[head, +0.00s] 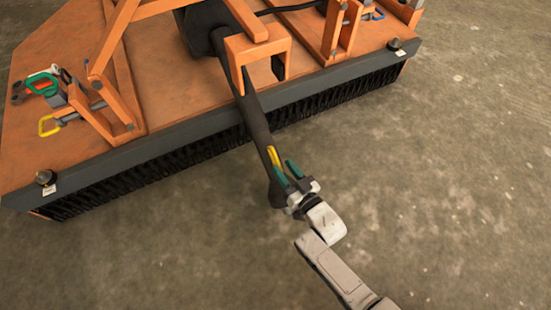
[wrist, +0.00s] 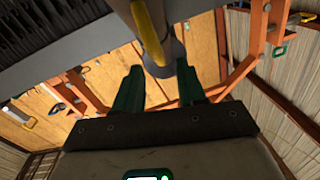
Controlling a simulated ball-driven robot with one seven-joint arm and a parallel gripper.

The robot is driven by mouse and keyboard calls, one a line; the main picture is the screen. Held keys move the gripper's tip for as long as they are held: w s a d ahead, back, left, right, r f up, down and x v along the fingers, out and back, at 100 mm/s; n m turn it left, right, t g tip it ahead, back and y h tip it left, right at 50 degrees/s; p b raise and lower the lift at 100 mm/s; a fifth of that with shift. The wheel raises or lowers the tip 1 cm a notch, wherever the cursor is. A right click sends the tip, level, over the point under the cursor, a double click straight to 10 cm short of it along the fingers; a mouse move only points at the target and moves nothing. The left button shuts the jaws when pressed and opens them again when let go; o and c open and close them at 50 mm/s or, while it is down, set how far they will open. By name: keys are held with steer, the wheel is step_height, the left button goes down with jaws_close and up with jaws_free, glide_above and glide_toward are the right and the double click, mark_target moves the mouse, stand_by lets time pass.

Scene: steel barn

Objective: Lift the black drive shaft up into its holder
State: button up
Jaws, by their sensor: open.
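The black drive shaft (head: 257,125) slopes from the dark housing on the orange implement down past its front edge, its free end low over the floor. A yellow strip (head: 273,157) lies along its lower part. An orange bracket (head: 258,47), which looks like the holder, stands at the deck's front beside the shaft; I cannot tell whether they touch. My gripper (head: 284,166) is open at the shaft's lower end, its green fingers close to it. In the wrist view, the shaft (wrist: 171,47) and its yellow strip show above and between the spread fingers (wrist: 159,68).
The orange deck (head: 170,70) has a dark front bar with black bristles (head: 170,165) under it. The concrete floor (head: 450,150) in front and to the right is clear.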

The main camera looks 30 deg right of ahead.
mark_target(278, 161)
steer(key=shift+w+a+b, duration=0.15)
steer(key=shift+w+b, duration=0.25)
steer(key=shift+w, duration=0.9)
steer(key=shift+w+a+b, duration=0.15)
steer(key=shift+w+b, duration=0.2)
steer(key=shift+w, duration=0.95)
steer(key=shift+c, duration=0.3)
jaws_close()
